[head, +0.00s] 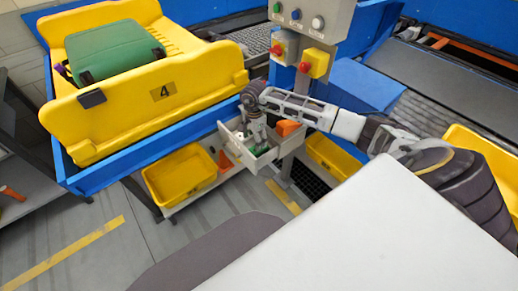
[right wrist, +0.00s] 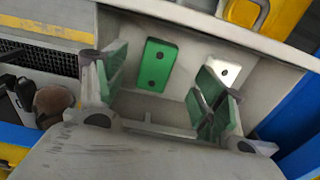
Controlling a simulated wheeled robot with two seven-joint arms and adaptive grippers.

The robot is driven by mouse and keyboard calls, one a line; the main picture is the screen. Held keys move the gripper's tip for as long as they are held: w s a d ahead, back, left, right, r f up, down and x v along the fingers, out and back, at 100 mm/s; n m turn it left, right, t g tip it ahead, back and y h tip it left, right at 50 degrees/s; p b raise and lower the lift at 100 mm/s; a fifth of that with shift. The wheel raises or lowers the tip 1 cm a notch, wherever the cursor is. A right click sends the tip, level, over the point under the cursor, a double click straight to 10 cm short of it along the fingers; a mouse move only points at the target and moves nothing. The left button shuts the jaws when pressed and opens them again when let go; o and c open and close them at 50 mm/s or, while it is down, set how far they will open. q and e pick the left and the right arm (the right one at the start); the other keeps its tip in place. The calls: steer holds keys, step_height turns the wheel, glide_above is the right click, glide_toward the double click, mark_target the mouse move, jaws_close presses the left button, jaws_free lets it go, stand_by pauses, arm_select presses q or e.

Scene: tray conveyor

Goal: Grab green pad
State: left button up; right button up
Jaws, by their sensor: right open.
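The green pad (right wrist: 156,65) is a flat rectangle with two dark round spots. It lies in a light grey open drawer (right wrist: 265,92), left of a white pad (right wrist: 224,70). My right gripper (right wrist: 160,82) is open in the right wrist view, its green-faced fingers spread on either side of the green pad and nearer the camera. My left gripper is not in view.
An orange block (head: 288,128) is at the drawer's right side. Yellow bins (head: 180,178) stand below. A yellow tray (head: 120,105) marked 4 carries a green suitcase (head: 115,50) on the conveyor. A control post with buttons (head: 313,62) rises behind the drawer.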

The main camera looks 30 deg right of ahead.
mark_target(254, 151)
steer(key=shift+f, duration=0.6)
steer(key=shift+a+f, duration=0.15)
steer(key=shift+f, duration=1.15)
steer(key=shift+a+f, duration=0.1)
steer(key=shift+f, duration=1.2)
steer(key=shift+c, duration=0.3)
steer(key=c, duration=1.1)
steer(key=shift+r, duration=0.2)
